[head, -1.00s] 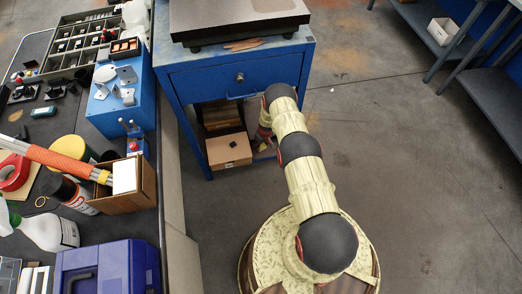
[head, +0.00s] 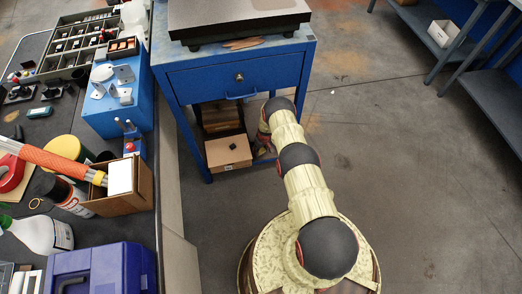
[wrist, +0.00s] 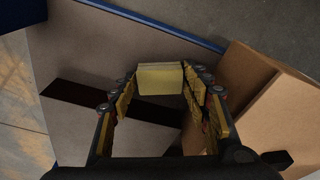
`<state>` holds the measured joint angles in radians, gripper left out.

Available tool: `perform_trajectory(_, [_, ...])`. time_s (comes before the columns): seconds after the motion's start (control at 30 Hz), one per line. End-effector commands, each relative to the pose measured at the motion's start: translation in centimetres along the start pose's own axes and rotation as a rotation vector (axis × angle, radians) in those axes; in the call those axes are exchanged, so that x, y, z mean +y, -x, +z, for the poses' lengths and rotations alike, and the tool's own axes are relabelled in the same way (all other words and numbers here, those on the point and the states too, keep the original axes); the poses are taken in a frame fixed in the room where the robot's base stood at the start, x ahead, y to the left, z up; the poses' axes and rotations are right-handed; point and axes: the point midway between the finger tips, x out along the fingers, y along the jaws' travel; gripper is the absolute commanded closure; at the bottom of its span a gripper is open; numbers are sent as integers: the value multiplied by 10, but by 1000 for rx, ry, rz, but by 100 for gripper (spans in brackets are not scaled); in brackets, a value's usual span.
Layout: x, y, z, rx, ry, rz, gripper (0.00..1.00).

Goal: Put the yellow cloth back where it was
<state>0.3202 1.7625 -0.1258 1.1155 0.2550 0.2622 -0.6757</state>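The yellow cloth (wrist: 160,78) shows in the wrist view as a small folded, pale yellow block between the fingertips of my gripper (wrist: 160,84). Both fingers stand well apart and appear to touch its two sides. Beyond it lies a flat grey surface (wrist: 75,55) with a dark strip; whether the cloth touches that surface I cannot tell. In the head view my arm reaches down to the open space under the blue table (head: 240,90).
A cardboard box (head: 228,152) sits on the table's lower shelf; cardboard (wrist: 265,95) stands close to my gripper's right in the wrist view. A crowded bench (head: 90,225) runs along the left. The floor (head: 400,190) on the right is clear.

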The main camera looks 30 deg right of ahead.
Motion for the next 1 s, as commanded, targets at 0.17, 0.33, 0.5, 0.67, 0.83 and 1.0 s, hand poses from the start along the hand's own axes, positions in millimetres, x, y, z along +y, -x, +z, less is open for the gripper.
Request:
perform_trajectory(0.17, [0,0,0,0,0,0,41])
perform_trajectory(0.33, [0,0,0,0,0,0,37])
perform_trajectory(0.5, [0,0,0,0,0,0,37])
perform_trajectory(0.67, [0,10,-2,2,-1,1,37])
perform_trajectory(0.83, [1,41,-3,2,0,1,37])
perform_trajectory(1.0, [1,77,-3,2,0,1,37])
